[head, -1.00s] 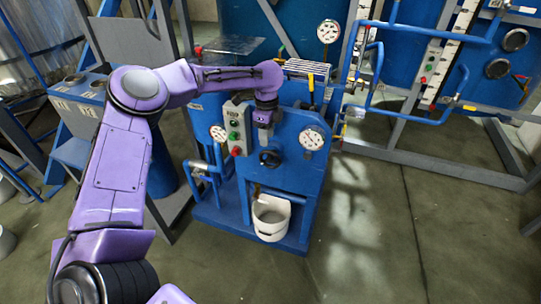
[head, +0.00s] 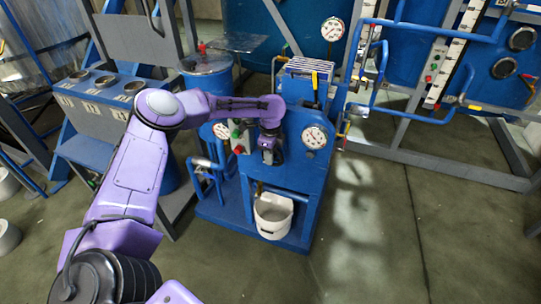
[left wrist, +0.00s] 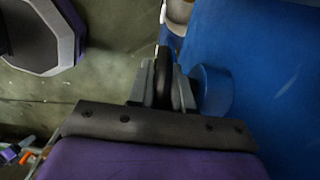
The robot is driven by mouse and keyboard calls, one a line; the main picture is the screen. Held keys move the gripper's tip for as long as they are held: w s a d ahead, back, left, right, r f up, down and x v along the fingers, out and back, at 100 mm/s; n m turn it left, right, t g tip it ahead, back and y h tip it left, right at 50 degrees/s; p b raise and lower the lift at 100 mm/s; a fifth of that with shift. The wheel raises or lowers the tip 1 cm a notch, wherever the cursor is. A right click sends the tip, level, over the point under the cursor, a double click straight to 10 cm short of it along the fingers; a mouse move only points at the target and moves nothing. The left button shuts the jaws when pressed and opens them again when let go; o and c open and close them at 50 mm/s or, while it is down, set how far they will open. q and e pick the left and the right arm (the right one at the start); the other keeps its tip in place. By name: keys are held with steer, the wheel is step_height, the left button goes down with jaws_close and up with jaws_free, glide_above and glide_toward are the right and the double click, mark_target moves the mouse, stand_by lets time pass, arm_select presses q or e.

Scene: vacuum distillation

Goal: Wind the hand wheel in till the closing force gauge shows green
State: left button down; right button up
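The black hand wheel (left wrist: 163,70) is seen edge-on in the left wrist view, beside a round blue boss on the blue machine (head: 304,172). My left gripper (left wrist: 162,92) has its two grey fingers close on either side of the wheel's rim and looks shut on it. In the head view my left gripper (head: 269,150) is at the machine's front and mostly hides the wheel. A white round gauge (head: 314,137) is right of it and a smaller gauge (head: 221,130) left of it. Their needles and colours are too small to read. My right gripper is not in view.
A control box with green and red buttons (head: 238,137) is just left of my gripper. A white bucket (head: 272,216) stands in the machine's base. Another gauge (head: 332,29) is at the back. Pipework frames stand at the right; the floor in front is clear.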

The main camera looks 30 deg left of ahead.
arm_select(q)
steer(key=shift+d+r+p, duration=0.1)
steer(key=shift+r+p, duration=0.05)
steer(key=shift+p, duration=0.15)
steer(key=shift+d+r+y+p, duration=0.1)
steer(key=shift+y+p, duration=0.4)
steer(key=shift+p, duration=0.5)
steer(key=shift+y, duration=0.3)
steer(key=shift+f, duration=0.25)
steer(key=c, duration=1.1)
jaws_free()
